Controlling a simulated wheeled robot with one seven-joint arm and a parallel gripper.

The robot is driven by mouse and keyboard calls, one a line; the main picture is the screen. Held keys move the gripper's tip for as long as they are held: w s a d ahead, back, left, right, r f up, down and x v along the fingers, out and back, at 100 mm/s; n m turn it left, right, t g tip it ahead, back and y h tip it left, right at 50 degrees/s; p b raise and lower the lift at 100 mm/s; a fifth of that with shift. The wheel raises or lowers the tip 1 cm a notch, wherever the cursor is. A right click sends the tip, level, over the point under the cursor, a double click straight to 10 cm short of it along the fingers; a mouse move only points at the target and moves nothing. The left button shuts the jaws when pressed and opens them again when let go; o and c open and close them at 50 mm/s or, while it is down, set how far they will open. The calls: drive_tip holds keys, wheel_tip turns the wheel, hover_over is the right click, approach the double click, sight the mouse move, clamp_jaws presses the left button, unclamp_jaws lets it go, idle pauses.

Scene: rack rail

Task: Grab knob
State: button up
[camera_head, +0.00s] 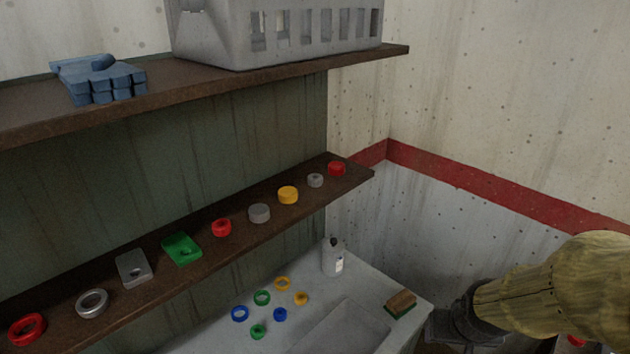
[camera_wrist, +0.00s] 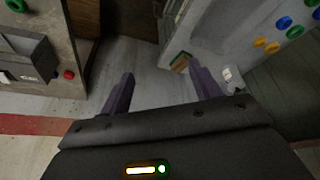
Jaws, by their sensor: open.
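My gripper (camera_wrist: 161,78) is open and empty in the wrist view, its two dark fingers spread above the floor. Several knob-like pieces are in view, and I cannot tell which is the knob. A small round red knob (camera_wrist: 69,74) is on the front of a grey machine to the left of the fingers, apart from them. On the lower shelf in the head view are short round pieces: a red one (camera_head: 221,227), a grey one (camera_head: 259,213), a yellow one (camera_head: 288,195) and another red one (camera_head: 337,168). My arm is at the lower right there.
The grey machine (camera_wrist: 35,55) stands at the left in the wrist view. The brown lower shelf (camera_head: 190,278) runs above a sink counter (camera_head: 375,278) with coloured rings, a white bottle (camera_head: 333,257) and a brush (camera_head: 400,302). A grey crate (camera_head: 275,32) is on the upper shelf.

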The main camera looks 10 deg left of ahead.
drive_tip(key=w+a+r+n+t+y, duration=0.1)
drive_tip(key=w+a+r+n+t, duration=0.15)
drive_tip(key=w, duration=0.75)
drive_tip(key=n+t+y+p, duration=0.1)
drive_tip(key=n+t+y, duration=0.4)
drive_tip(key=y, duration=0.6)
approach(321, 181)
drive_tip(key=s+d+n+g, duration=0.1)
drive_tip(key=s+d, duration=0.1)
drive_tip(key=d, duration=0.1)
drive_tip(key=shift+r, duration=0.5)
drive_tip(key=p+x, duration=0.5)
drive_tip(key=x, duration=0.6)
drive_tip(key=shift+w+a+r, duration=0.1)
drive_tip(key=shift+a+r, duration=0.1)
drive_tip(key=shift+w+a+f+p, duration=0.2)
drive_tip(key=shift+w+a+p, duration=0.05)
drive_tip(key=shift+a+p, duration=0.05)
